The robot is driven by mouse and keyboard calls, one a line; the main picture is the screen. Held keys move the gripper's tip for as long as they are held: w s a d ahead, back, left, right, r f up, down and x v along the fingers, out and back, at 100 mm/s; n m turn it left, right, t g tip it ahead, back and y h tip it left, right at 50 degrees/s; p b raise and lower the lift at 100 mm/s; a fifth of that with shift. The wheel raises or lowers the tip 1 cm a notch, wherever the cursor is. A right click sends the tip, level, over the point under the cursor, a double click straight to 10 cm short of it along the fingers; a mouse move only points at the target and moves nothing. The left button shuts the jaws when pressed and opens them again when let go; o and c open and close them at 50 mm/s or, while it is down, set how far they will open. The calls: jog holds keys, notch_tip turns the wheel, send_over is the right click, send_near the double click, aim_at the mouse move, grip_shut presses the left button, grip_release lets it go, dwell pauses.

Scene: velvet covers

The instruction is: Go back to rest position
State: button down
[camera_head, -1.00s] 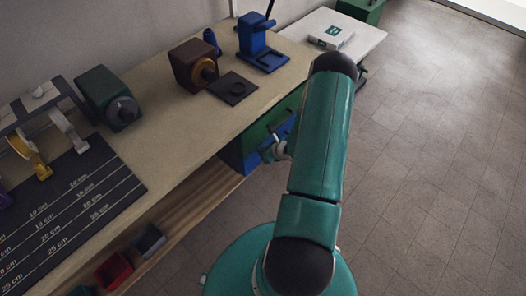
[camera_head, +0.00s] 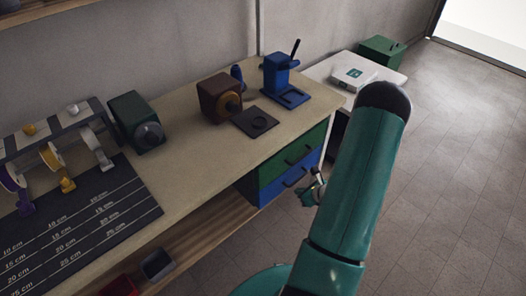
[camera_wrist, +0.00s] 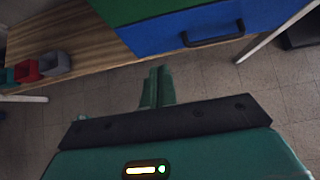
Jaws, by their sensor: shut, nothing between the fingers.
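My gripper (camera_wrist: 159,72) shows in the wrist view as two teal fingers pressed together with nothing between them. It hangs over the grey tiled floor, below a blue drawer. In the head view, my gripper (camera_head: 314,190) is small and partly hidden behind my teal arm. There it shows just right of the green and blue drawers (camera_head: 291,172), in front of the bench's end; I cannot tell the exact gap.
The workbench (camera_head: 190,170) carries a ruled black mat (camera_head: 85,220), ribbon spools, a dark green box, a brown box and a blue press (camera_head: 277,75). Red and grey bins (camera_wrist: 57,62) sit on its lower shelf. The floor (camera_head: 450,150) at right is clear.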

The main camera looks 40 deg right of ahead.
jog(key=w+a+r+n+g+y, duration=0.2)
jog(key=w+a+r+n, duration=0.2)
jog(key=a+r+n, duration=0.75)
jog(key=w+a+r+n+g+y, duration=0.1)
jog(key=w+a+r+n+y, duration=0.25)
jog(key=a+r+n, duration=0.8)
jog(key=s+a+r+n+h, duration=0.2)
jog(key=s+a+r+n, duration=0.1)
jog(key=r, duration=0.4)
jog(key=s+a+r+n+h, duration=0.2)
jog(key=s+a+r+n, duration=0.2)
jog(key=s+r, duration=0.3)
jog(key=s+a+r+n+h, duration=0.2)
jog(key=s+a+r+n, duration=0.1)
jog(key=r, duration=0.4)
jog(key=shift+s+a+n+g, duration=0.3)
jog(key=shift+s+n+g, duration=0.1)
jog(key=shift+s+n, duration=0.55)
jog(key=shift+h, duration=0.25)
